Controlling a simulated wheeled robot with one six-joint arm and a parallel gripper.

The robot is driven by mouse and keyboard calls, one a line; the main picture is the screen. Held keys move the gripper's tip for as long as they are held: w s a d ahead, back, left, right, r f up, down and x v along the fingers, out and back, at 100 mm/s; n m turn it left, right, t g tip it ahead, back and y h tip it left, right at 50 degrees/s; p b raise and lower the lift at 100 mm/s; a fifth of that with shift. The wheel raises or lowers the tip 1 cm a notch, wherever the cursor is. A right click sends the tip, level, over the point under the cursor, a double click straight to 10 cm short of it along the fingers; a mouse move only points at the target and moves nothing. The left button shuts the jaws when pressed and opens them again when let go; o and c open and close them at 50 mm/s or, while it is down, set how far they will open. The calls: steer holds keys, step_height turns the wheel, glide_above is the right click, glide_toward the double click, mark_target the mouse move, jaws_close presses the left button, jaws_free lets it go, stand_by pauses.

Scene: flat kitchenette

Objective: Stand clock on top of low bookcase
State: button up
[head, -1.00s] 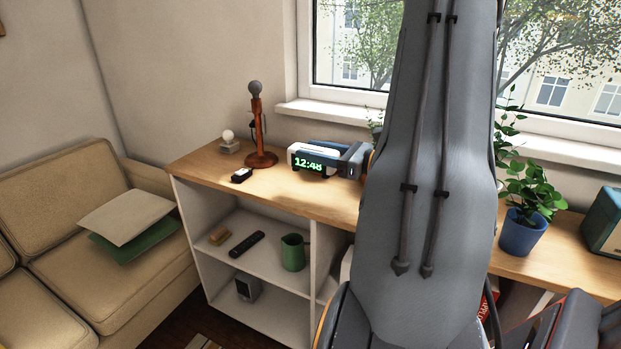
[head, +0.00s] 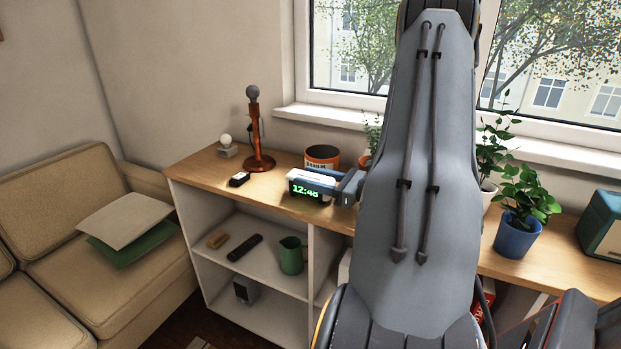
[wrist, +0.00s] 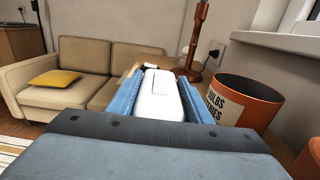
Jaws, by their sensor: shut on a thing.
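The clock (head: 299,189) is a white block with a dark face and green digits reading 12:48. It looks upright, with its face toward the head camera. My gripper (head: 318,181) is shut on it, coming in from the right. In the wrist view, the clock's white body (wrist: 157,97) sits between the two blue fingers of my gripper (wrist: 160,88). The low bookcase (head: 205,168) has a wooden top and white sides. The clock is over this top near its front edge; I cannot tell whether it touches the wood.
An orange-brown pot with a label (head: 322,153) stands behind the clock. A wooden lamp-like stand (head: 257,135), a small dark box (head: 239,179) and a small bulb lamp (head: 227,148) stand to its left. A plant in a blue pot (head: 516,236) stands right.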

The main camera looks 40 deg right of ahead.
mark_target(333, 182)
steer(key=o, duration=1.4)
steer(key=shift+f, duration=0.1)
steer(key=shift+c, duration=0.2)
steer(key=b+v, duration=0.1)
steer(key=v, duration=1.1)
steer(key=shift+b, duration=0.35)
steer(key=shift+r, duration=0.2)
